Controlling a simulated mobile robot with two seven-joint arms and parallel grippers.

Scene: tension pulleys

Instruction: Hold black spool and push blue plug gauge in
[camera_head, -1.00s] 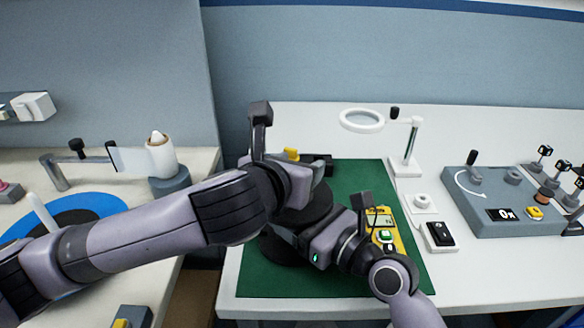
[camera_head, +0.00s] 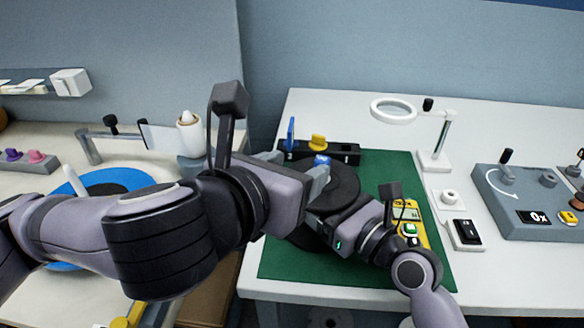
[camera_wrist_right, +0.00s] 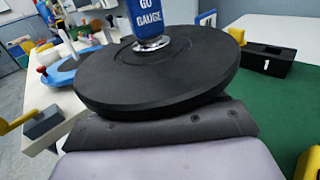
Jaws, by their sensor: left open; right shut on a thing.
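The black spool (camera_head: 345,187) is over the green mat and also shows large in the right wrist view (camera_wrist_right: 155,75). The blue plug gauge (camera_wrist_right: 150,18), lettered "GO GAUGE", stands upright at the spool's centre, its silver lower end showing at the hub. Its blue top (camera_head: 322,160) also shows in the head view. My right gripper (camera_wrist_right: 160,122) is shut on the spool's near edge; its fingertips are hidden. My left gripper (camera_head: 300,168) is open, just left of the gauge; whether it touches the gauge I cannot tell.
A black block (camera_head: 345,153) with a yellow knob and a blue upright piece stands behind the spool. A yellow meter (camera_head: 408,222) lies right of my right wrist. A magnifier stand (camera_head: 436,160) and grey crank box (camera_head: 530,205) are further right. The mat's front (camera_head: 320,260) is bare.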

